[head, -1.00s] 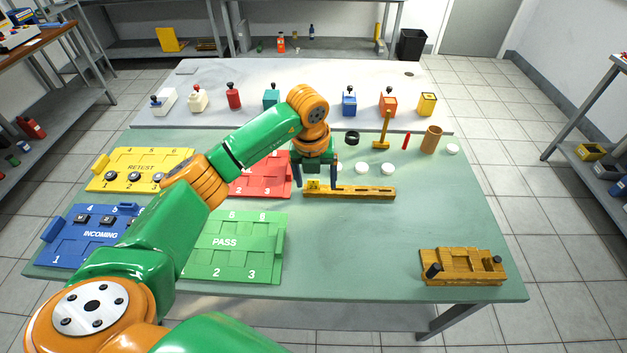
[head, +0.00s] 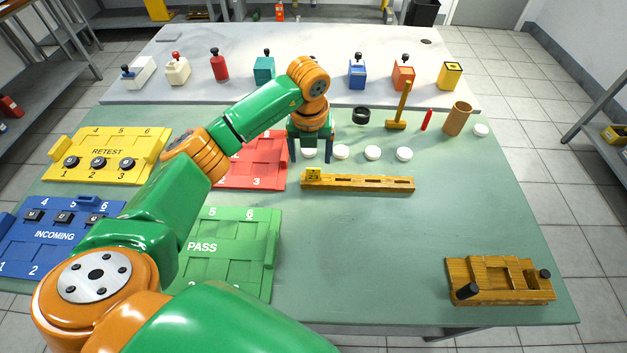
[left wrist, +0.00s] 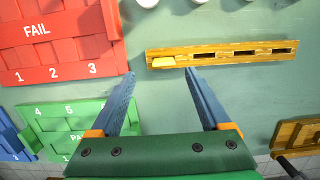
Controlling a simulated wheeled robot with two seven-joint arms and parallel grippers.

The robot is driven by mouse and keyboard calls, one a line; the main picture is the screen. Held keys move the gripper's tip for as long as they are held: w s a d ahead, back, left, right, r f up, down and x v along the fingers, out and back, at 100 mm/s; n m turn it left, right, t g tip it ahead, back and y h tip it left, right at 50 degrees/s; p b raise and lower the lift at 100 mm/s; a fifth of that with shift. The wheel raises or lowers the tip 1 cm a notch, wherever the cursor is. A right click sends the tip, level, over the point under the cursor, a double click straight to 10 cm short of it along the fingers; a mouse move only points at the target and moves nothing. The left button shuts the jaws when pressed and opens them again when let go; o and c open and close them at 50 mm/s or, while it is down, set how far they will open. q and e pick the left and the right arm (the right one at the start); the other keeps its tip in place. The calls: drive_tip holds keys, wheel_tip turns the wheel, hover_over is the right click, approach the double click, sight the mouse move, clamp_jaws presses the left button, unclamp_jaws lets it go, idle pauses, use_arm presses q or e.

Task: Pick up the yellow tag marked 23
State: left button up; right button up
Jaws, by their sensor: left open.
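In the left wrist view the tag (left wrist: 164,62) is a plain yellow block at the rack's left end. My left gripper (head: 310,159) is open and empty, pointing down. In the head view its fingertips show just above the tag in the picture. In the left wrist view the tag lies just beyond the gap between the fingertips (left wrist: 160,73), apart from both. My right gripper is not in view.
Several white discs (head: 372,153) lie behind the rack. A red FAIL tray (head: 262,160) is left of it and a green PASS tray (head: 235,240) nearer. A wooden holder (head: 500,280) stands at the front right. The table right of the rack is clear.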

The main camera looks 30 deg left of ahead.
sight(313, 169)
use_arm(q)
drive_tip(key=f, duration=0.2)
drive_tip(key=f+p, duration=0.1)
drive_tip(key=f, duration=0.2)
drive_tip(key=shift+w+d+f, duration=0.15)
drive_tip(key=shift+w+f, duration=0.2)
drive_tip(key=shift+w, duration=0.05)
drive_tip(key=shift+w+f, duration=0.15)
drive_tip(key=shift+f, duration=0.2)
clamp_jaws()
